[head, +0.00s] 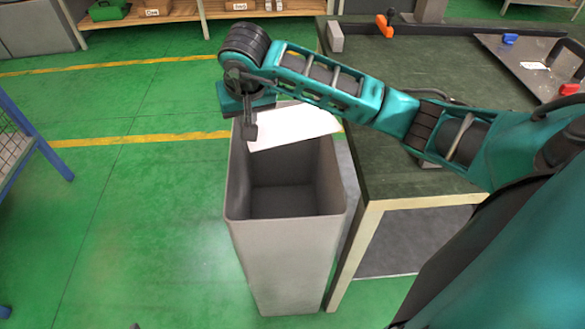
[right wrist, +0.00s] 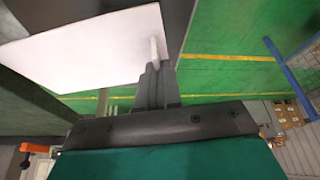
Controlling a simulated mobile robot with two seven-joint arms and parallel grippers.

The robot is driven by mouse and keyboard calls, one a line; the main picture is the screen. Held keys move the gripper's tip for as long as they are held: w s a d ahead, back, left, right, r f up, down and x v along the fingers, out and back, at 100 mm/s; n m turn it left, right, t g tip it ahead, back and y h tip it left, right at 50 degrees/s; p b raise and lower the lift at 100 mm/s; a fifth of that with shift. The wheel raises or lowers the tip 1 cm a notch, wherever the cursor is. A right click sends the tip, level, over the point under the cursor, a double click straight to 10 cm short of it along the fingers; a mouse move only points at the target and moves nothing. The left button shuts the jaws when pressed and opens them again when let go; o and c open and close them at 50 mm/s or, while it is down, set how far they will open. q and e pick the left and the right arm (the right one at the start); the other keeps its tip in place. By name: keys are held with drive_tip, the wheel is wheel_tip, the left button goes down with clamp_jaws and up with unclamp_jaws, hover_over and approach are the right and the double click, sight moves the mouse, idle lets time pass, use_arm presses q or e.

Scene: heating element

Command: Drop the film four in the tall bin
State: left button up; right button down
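The tall bin (head: 285,255) is a grey, open-topped rectangular container standing on the green floor beside the workbench, and its visible inside looks empty. The film (head: 290,127) is a thin white sheet over the far part of the bin's opening. It also shows in the right wrist view as a pale sheet (right wrist: 95,52). My right gripper (head: 250,131) is above the bin's far left rim, with its fingers pointing down and closed on the film's edge. The fingertips also show in the right wrist view (right wrist: 156,62). My left gripper is in neither view.
The dark-topped workbench (head: 400,172) stands right of the bin, with a grey block (head: 335,36), an orange clamp-like item (head: 384,26) and a tilted panel (head: 535,62) on it. A blue-framed rack (head: 45,150) is at left. Floor left of the bin is clear.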

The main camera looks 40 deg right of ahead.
drive_tip(key=c, duration=1.4)
unclamp_jaws()
drive_tip(key=shift+o, duration=0.8)
use_arm(q)
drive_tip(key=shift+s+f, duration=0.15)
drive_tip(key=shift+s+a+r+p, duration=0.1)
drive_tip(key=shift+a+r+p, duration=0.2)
drive_tip(key=shift+p, duration=0.3)
use_arm(e)
drive_tip(key=v, duration=1.3)
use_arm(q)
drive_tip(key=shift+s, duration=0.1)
use_arm(e)
drive_tip(key=shift+s+f, duration=0.1)
drive_tip(key=shift+f, duration=0.05)
